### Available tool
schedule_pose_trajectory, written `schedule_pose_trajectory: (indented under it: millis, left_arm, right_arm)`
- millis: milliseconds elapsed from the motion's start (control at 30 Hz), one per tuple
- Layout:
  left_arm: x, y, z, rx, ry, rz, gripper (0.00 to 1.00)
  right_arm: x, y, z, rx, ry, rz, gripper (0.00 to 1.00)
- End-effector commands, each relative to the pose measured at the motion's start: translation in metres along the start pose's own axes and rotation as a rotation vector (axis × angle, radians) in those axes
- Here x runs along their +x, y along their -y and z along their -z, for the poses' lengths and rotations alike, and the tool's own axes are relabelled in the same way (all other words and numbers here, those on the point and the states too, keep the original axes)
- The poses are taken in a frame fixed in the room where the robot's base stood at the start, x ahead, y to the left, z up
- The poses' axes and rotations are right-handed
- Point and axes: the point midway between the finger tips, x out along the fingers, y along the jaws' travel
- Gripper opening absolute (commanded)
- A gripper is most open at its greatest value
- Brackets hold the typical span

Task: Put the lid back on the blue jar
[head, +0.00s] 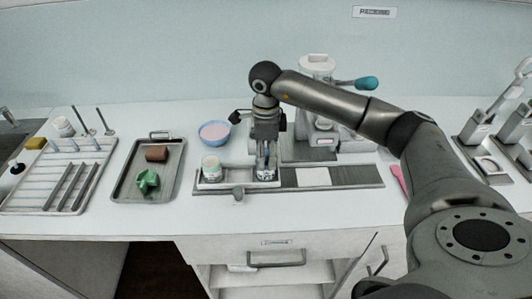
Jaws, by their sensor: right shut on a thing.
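My right gripper (266,172) points straight down over the dark rail on the counter. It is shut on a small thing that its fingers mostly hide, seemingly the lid. A small jar (265,177) with white and bluish patches shows low between and under the fingers; whether the lid touches it I cannot tell. Another small white jar (211,172) with a pale greenish rim stands to the left on the white end of the rail. My left gripper is not in view.
The rail (345,176) carries a white square (313,177). A blue bowl (214,133) stands behind, and a white mill (318,80) with a teal handle behind right. A tray (130,190) with a green cloth and brown block lies left, beside a rack (30,195). The front counter strip is clear.

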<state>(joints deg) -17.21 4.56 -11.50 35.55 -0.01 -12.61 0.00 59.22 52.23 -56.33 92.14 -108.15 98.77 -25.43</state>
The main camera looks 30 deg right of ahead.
Motion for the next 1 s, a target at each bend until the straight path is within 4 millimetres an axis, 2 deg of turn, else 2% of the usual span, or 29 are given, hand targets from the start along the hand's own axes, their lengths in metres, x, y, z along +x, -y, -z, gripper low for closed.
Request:
schedule_pose_trajectory:
  millis: [267, 300, 500, 733, 900, 1000]
  left_arm:
    - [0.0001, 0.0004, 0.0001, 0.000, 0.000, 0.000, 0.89]
    - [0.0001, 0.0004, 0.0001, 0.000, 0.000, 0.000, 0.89]
    - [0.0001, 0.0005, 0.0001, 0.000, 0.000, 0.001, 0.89]
    - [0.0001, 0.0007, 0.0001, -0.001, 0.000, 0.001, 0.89]
    - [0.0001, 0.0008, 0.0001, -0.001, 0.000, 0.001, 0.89]
    - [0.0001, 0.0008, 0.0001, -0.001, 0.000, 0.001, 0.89]
  right_arm:
    - [-0.0002, 0.0000, 0.0001, 0.000, 0.000, 0.000, 0.42]
    - [-0.0001, 0.0000, 0.0001, 0.000, 0.000, 0.000, 0.54]
    - [-0.0001, 0.0000, 0.0001, 0.000, 0.000, 0.000, 0.78]
    - [0.0000, -0.0001, 0.0001, 0.000, 0.000, 0.000, 0.78]
    - [0.0001, -0.0001, 0.0001, 0.000, 0.000, 0.000, 0.99]
    - [0.0001, -0.0001, 0.0001, 0.000, 0.000, 0.000, 0.99]
